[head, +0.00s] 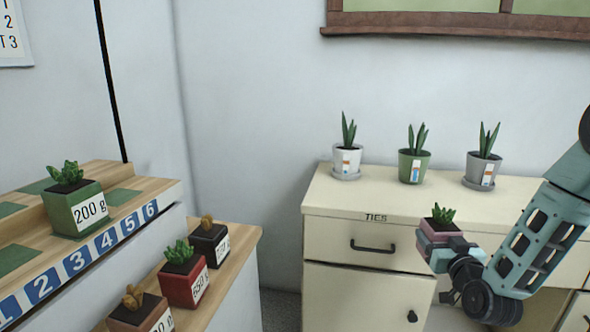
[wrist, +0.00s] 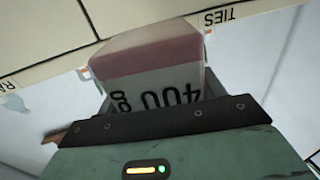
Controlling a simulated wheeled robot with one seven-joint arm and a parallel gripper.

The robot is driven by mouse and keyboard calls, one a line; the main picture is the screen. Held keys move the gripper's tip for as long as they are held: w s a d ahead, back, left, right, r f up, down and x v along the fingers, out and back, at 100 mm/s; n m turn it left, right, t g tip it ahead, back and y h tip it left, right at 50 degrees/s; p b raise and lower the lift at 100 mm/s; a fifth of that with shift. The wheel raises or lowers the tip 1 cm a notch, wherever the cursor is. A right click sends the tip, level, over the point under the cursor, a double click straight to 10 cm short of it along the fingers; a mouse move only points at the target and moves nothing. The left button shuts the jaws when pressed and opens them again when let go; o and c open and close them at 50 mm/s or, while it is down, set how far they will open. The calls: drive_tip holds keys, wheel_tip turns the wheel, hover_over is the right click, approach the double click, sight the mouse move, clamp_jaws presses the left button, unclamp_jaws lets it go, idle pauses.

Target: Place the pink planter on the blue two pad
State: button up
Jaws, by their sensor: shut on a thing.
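The pink planter (head: 439,231), a small cube pot with a green succulent, is held by my gripper (head: 436,248) in front of the beige cabinet, right of centre in the head view. My gripper is shut on it. The wrist view shows the planter (wrist: 152,62) close up, with a white label reading 400 g, upside down in the picture. A blue tile with the number 2 (head: 43,287) is in the numbered strip on the wooden shelf's front edge at left. A bare green pad (head: 15,258) lies on the shelf behind the strip.
A green 200 g planter (head: 75,208) stands on the shelf. Red (head: 184,277), black (head: 209,243) and brownish (head: 138,312) planters stand on a lower wooden ledge. Three potted plants stand on the beige cabinet (head: 385,207). A gap lies between ledge and cabinet.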

drive_tip(key=a+f, duration=0.1)
drive_tip(key=s+a+f, duration=0.1)
drive_tip(key=shift+s+a+f+p, duration=0.1)
drive_tip(key=shift+a+f+p, duration=0.1)
drive_tip(key=shift+a+p, duration=0.2)
drive_tip(key=shift+s+d+f+y+p, duration=0.2)
drive_tip(key=shift+s+f+y+p, duration=0.25)
drive_tip(key=shift+f, duration=0.1)
drive_tip(key=s+f+p, duration=0.1)
drive_tip(key=s+p, duration=1)
drive_tip(key=s, duration=0.3)
drive_tip(key=shift+s+a+f, duration=0.15)
drive_tip(key=shift+a+f, duration=0.25)
drive_tip(key=shift+h, duration=0.25)
